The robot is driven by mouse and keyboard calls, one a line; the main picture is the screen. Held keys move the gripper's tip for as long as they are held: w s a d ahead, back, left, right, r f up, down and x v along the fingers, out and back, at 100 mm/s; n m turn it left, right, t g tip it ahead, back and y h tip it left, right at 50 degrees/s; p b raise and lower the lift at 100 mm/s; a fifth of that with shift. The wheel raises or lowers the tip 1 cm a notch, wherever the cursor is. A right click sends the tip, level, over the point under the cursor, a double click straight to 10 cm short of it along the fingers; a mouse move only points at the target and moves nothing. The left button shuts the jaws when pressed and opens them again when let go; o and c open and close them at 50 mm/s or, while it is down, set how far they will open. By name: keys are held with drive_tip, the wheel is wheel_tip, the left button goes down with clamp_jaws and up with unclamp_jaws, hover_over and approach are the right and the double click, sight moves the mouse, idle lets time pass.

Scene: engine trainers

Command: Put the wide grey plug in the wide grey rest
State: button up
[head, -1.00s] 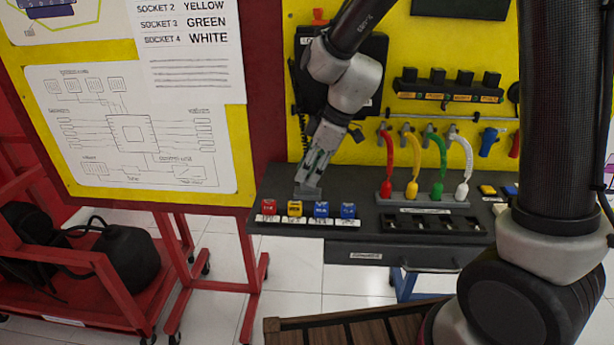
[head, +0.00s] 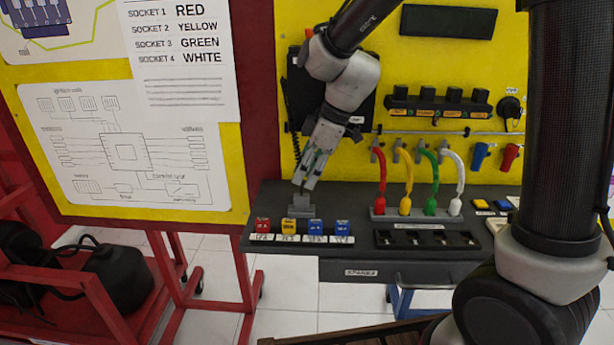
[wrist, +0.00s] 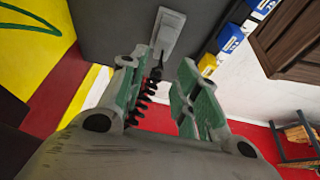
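A grey block (head: 302,207) stands upright on the left part of the dark shelf, behind the small labelled blocks. It also shows in the wrist view (wrist: 168,32), with a black end and a black coiled cord (wrist: 148,92) running back between my fingers. I take it for the wide grey plug and its rest together; where one ends and the other starts is too small to tell. My gripper (head: 305,184) is just above the block. In the wrist view my gripper (wrist: 158,75) has its fingers apart, with the block beyond their tips.
Red, yellow and blue labelled blocks (head: 303,228) stand along the shelf's front edge. Red, yellow, green and white cabled plugs (head: 417,207) stand to the right, behind a black socket strip (head: 427,239). A yellow panel (head: 270,100) rises behind the dark shelf (head: 350,245).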

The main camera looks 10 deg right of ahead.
drive_tip(key=o, duration=0.6)
drive_tip(key=v, duration=1.2)
drive_tip(key=shift+a, duration=0.1)
drive_tip(key=s+d+m+t+h, duration=0.1)
drive_tip(key=s+d+m, duration=0.4)
drive_tip(key=s+d, duration=0.1)
drive_tip(key=s+d+m+t+h, duration=0.1)
drive_tip(key=s+d+m+h, duration=0.1)
drive_tip(key=s+d+m, duration=0.3)
drive_tip(key=s+d+f+m+t+h, duration=0.1)
drive_tip(key=s+d+m, duration=0.4)
drive_tip(key=s+d, duration=0.3)
drive_tip(key=shift+s+d+m+t+h, duration=0.15)
drive_tip(key=shift+d+m, duration=0.05)
drive_tip(key=shift+d, duration=0.7)
drive_tip(key=shift+s+d+m+t+h, duration=0.15)
drive_tip(key=shift+d+m, duration=0.05)
drive_tip(key=shift+d, duration=0.65)
